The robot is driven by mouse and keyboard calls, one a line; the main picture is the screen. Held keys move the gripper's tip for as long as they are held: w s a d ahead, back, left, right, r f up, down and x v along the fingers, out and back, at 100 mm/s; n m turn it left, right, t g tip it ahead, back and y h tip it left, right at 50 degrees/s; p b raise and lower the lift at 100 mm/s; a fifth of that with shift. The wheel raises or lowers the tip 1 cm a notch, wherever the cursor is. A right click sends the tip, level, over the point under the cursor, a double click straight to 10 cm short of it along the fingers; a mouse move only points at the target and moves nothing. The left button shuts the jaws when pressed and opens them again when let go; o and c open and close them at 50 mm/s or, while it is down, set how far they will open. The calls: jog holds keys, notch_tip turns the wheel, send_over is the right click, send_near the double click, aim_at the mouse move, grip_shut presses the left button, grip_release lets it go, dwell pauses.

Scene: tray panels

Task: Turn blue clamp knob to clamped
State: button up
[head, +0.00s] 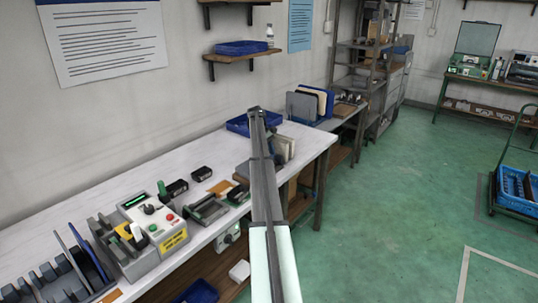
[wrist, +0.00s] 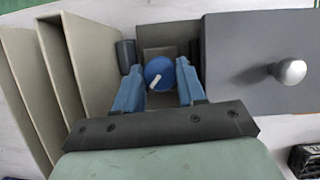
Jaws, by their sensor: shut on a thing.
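The blue clamp knob (wrist: 160,72) shows in the wrist view as a round blue disc with a white pointer mark. The mark points toward the lower left of the picture. My gripper (wrist: 159,68) has its two blue fingers on either side of the knob, shut on it. The knob sits on a grey-brown block between upright panels and a dark grey box. In the head view my arm covers this part of the bench, and I cannot make out the knob or the fingers there.
Beige panels (wrist: 55,80) stand close on the left in the wrist view. The dark grey box (wrist: 235,75) with a round metal handle (wrist: 289,71) is close on the right. The white bench (head: 90,200) carries a control box (head: 150,232) and a blue tray (head: 238,124).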

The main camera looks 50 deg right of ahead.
jog(key=shift+m, duration=0.6)
jog(key=o, duration=0.8)
jog(key=v, duration=1.3)
jog(key=shift+w+d+r, duration=0.1)
jog(key=shift+d+r, duration=0.15)
jog(key=shift+r, duration=0.15)
